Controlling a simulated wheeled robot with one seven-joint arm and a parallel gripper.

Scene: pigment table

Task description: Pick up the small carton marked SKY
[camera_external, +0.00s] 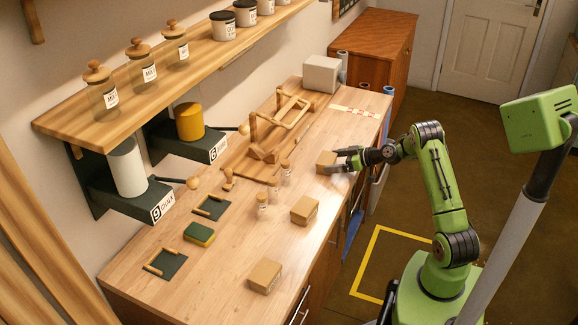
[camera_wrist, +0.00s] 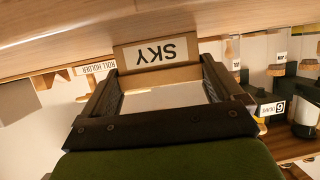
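The small carton marked SKY (camera_wrist: 157,52) shows upside down in the wrist view, its label facing me, just ahead of my gripper (camera_wrist: 160,78). My gripper's two dark fingers are spread, with their tips near the carton's left and right edges. I cannot tell whether they touch it. In the external view, a tan carton (camera_external: 326,160) sits on the table near its right edge. My gripper (camera_external: 337,162) reaches it from the right, low over the table. The carton's label is hidden there.
Two more tan cartons (camera_external: 304,209) (camera_external: 265,276) stand nearer along the table (camera_external: 220,285). Small corked bottles (camera_external: 262,204), a green sponge block (camera_external: 199,234) and a wooden rack (camera_external: 285,112) stand left of my gripper. A grey box (camera_external: 321,74) stands at the far end.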

